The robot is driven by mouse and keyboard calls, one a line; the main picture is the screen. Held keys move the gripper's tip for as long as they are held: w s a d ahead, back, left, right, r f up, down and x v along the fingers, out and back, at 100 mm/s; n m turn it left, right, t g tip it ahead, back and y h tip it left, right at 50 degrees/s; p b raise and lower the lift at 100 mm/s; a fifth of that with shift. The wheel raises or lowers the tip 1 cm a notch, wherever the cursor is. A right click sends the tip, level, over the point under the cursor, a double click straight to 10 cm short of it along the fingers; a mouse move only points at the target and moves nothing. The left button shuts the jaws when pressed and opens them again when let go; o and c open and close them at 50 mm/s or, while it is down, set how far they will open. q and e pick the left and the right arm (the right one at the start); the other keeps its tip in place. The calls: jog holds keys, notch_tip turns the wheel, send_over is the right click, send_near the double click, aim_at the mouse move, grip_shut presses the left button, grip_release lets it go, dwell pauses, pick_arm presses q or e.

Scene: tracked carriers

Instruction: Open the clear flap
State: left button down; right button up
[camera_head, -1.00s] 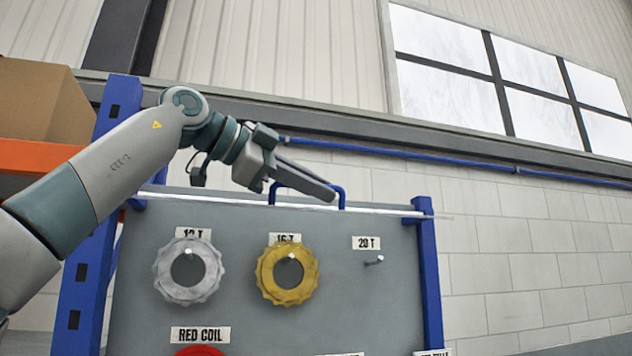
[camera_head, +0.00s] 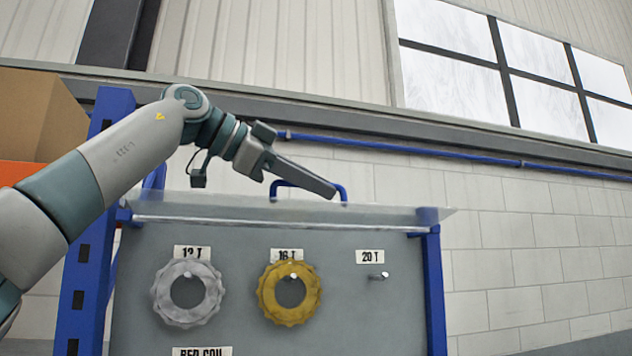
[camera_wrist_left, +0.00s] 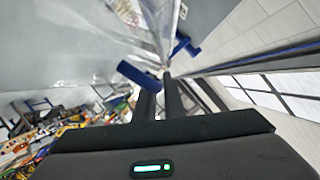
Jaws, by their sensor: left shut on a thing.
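The clear flap (camera_head: 400,213) is a see-through sheet across the top of the grey board (camera_head: 350,310). It shows as a thin, slanted band above the board's top bar, with the pegs in front uncovered. Its blue handle (camera_head: 283,183) stands at the flap's upper edge, and also shows in the left wrist view (camera_wrist_left: 138,75). My left gripper (camera_head: 331,190) reaches in from the left and is shut on the handle. The fingers hide part of it. My right gripper is not in view.
The "20 T" peg (camera_head: 378,275) is bare. Blue posts (camera_head: 435,290) flank the board. A cardboard box (camera_head: 40,115) stands at the left. A brick wall is behind.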

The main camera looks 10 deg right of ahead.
pick_arm(q)
jog(key=c, duration=2.1)
grip_release()
jog(key=shift+w, duration=0.2)
jog(key=shift+s+a+r, duration=0.15)
jog(key=shift+s+a, duration=0.1)
jog(key=shift+a, duration=0.25)
jog(key=b+v, duration=0.2)
jog(key=v, duration=1.4)
jog(key=shift+w+a+r, duration=0.1)
jog(key=shift+r, duration=0.05)
